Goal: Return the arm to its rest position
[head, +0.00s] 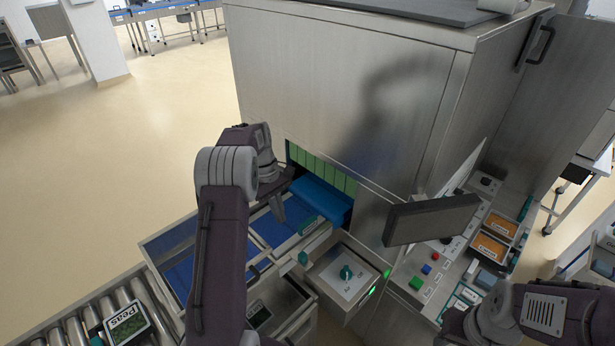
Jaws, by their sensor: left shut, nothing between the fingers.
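My left arm rises from the bottom of the head view and bends over at the top. Its gripper (279,208) points down over the infeed of the tray sealer (340,100), left of the blue block-like part (322,198) at the opening. The gripper is shut and I see nothing held in it. Part of my right arm shows at the bottom right; its gripper is out of view.
Green strips (345,181) hang in the sealer's opening. A knob box (345,277), a dark screen (430,219) and a button panel stand to the right. A Peas tray (127,324) lies on the roller conveyor (70,335) at lower left. Open floor lies at upper left.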

